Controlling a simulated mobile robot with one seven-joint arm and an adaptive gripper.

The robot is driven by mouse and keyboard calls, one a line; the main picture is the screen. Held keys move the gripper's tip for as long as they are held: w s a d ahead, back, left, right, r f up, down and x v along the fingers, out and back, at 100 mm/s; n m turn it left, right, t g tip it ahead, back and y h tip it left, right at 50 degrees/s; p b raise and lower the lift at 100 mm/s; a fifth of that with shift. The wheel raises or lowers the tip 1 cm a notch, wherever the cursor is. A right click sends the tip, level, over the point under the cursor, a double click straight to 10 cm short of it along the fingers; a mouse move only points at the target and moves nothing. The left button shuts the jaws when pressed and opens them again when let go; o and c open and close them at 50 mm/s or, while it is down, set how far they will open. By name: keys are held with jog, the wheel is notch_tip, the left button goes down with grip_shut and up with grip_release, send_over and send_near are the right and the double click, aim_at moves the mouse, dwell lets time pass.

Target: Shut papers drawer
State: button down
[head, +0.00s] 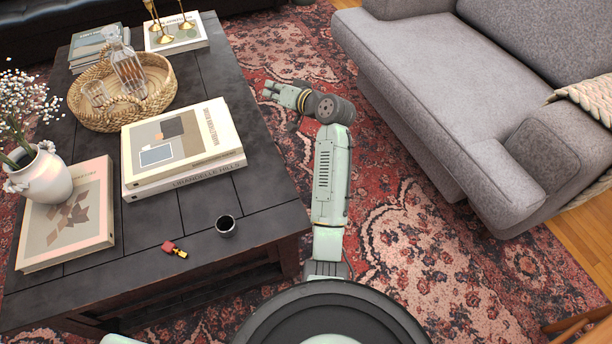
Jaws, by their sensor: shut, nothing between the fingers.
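The dark wooden coffee table (270,185) fills the left of the head view. Its right long side is seen from steeply above, so no drawer front can be made out there. The papers drawer and how far it stands out are hidden from this view. My gripper (272,92) is at the far end of my arm, beside the table's right edge and over the rug. It is small and partly hidden by my wrist. It is shut and holds nothing. I cannot tell whether it touches the table or a drawer.
A grey sofa (430,90) stands to the right, with a strip of patterned rug (400,215) clear between it and the table. On the table are books (185,145), a woven tray (155,105), a white vase (40,178) and a dark cup (226,226).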

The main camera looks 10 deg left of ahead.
jog(key=d+f+m+g, duration=0.2)
jog(key=d+f, duration=0.7)
jog(key=f, duration=0.1)
jog(key=s+d+f+m+g+y, duration=0.1)
jog(key=s+d+f+m+y, duration=0.15)
jog(key=s+d+f, duration=0.45)
jog(key=s+d+f+m+g+y, duration=0.25)
jog(key=s+d+f, duration=0.25)
jog(key=s+d, duration=0.4)
jog(key=a+n+p, duration=0.1)
jog(key=a+p, duration=0.1)
jog(key=a, duration=1)
jog(key=shift+w+t+p, duration=0.3)
jog(key=shift+t, duration=0.05)
jog(key=shift+f, duration=0.1)
jog(key=shift+a, duration=0.15)
